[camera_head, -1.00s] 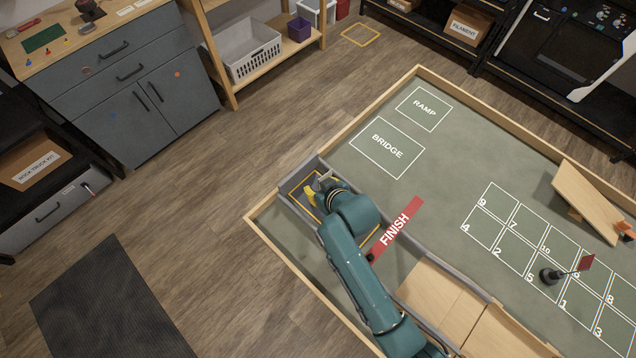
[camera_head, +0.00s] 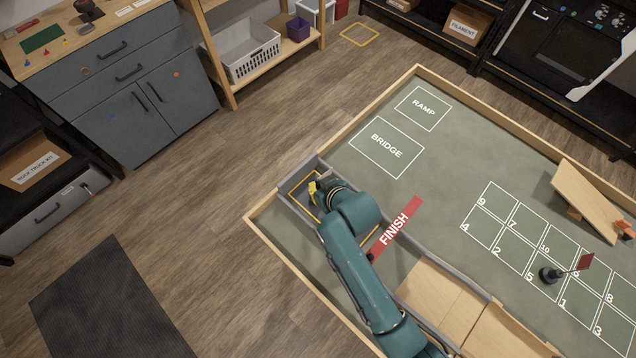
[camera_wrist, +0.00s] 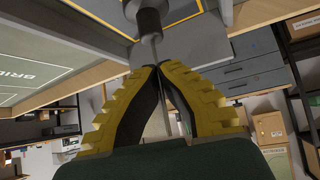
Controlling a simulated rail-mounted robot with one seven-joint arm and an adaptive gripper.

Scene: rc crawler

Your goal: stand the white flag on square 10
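My gripper (camera_head: 313,188) is low over the grey-walled bay at the left corner of the arena. In the wrist view its yellow fingers (camera_wrist: 158,72) have their tips together on a thin grey flag pole (camera_wrist: 152,50). The pole runs from a dark round base (camera_wrist: 146,20) down between the fingers in the picture. The flag's cloth is mostly hidden by the fingers, so I cannot make out its colour clearly. Square 10 (camera_head: 560,243) is in the back row of the numbered grid, right of square 7, and looks empty.
A red flag (camera_head: 585,262) with a black base (camera_head: 549,275) stands on square 5, just in front of square 10. A wooden ramp (camera_head: 588,200) lies behind the grid. Wooden panels (camera_head: 440,295) and a grey rail line the front. The green floor between FINISH and the grid is clear.

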